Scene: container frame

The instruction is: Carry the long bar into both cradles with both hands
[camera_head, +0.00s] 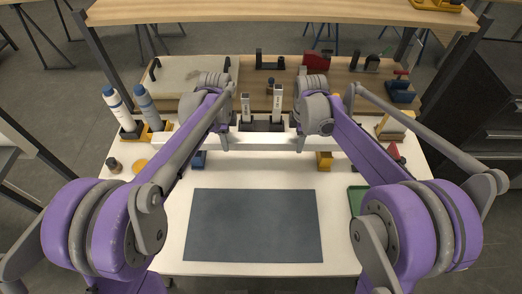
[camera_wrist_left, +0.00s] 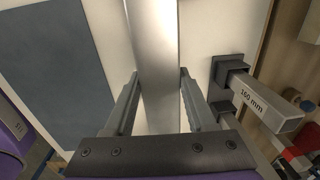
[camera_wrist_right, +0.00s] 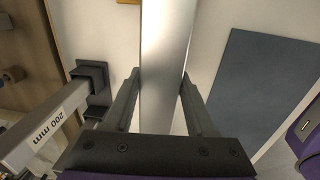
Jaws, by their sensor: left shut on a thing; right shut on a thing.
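The long bar (camera_head: 262,141) is a pale metal beam lying crosswise in the head view. My left gripper (camera_head: 224,142) is shut on the bar left of its middle. My right gripper (camera_head: 299,142) is shut on it right of the middle. In the left wrist view the bar (camera_wrist_left: 153,60) runs between both fingers, as does the bar in the right wrist view (camera_wrist_right: 165,60). A blue cradle (camera_head: 198,161) and a yellow cradle (camera_head: 324,162) show just in front of the bar, partly hidden by it. I cannot tell whether the bar touches them.
Upright labelled posts (camera_head: 278,103) stand in dark holders behind the bar. A dark mat (camera_head: 254,226) lies flat in front. A wooden shelf (camera_head: 270,10) spans the back.

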